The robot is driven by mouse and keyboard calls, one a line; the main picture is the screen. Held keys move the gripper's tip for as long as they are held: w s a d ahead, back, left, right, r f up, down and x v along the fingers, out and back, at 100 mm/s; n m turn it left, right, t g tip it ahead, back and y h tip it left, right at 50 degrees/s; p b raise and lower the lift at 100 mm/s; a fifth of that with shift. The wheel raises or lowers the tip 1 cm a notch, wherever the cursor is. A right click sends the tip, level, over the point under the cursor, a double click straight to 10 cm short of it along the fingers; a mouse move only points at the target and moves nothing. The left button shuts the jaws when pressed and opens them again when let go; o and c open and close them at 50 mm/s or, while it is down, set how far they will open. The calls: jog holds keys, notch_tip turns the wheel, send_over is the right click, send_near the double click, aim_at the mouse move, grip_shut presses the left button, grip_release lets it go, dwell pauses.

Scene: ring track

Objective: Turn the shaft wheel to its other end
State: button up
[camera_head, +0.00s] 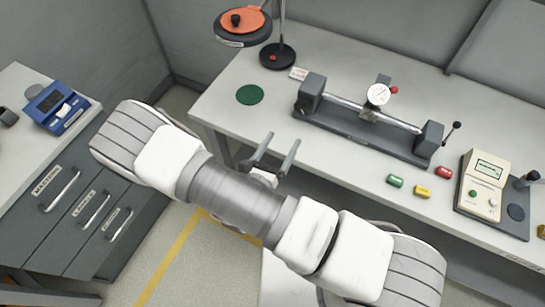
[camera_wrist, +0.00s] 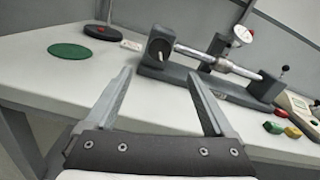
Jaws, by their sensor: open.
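The shaft (camera_head: 343,102) is a shiny rod between two dark end blocks on a long grey base (camera_head: 365,136) on the bench. A thin crank lever with a black knob (camera_head: 451,133) stands at its right end; it also shows in the wrist view (camera_wrist: 284,71). A dark round face (camera_wrist: 160,49) shows on the left end block in the wrist view. I cannot tell which of these is the shaft wheel. A white dial gauge (camera_head: 378,94) sits over the shaft. My gripper (camera_head: 283,140) is open and empty at the bench's front edge, left of and apart from the fixture.
A green disc (camera_head: 250,95) lies on the bench left of the fixture. A stand (camera_head: 278,56) with an orange-topped disc (camera_head: 241,24) is behind it. Green, yellow and red pieces (camera_head: 422,191) lie in front, beside a beige meter (camera_head: 485,187). The bench's front left is clear.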

jog(key=v, duration=0.5)
jog(key=shift+s, duration=0.1)
dwell(0.4)
jog(key=s+d+r+m+g+h, duration=0.2)
jog(key=d+r+m+g+h, duration=0.2)
jog(key=d+r+m+g, duration=1.45)
jog(key=s+r+m+t+y, duration=0.3)
jog(key=r+m+y, duration=0.2)
jog(key=m, duration=0.3)
jog(key=s+a+r+m+t+y, duration=0.1)
jog(key=s+r+m+t+y, duration=0.2)
jog(key=r+m, duration=0.4)
jog(key=r+t+y, duration=0.1)
jog(key=y, duration=0.1)
jog(key=shift+m+y, duration=0.35)
jog(key=shift+y, duration=0.05)
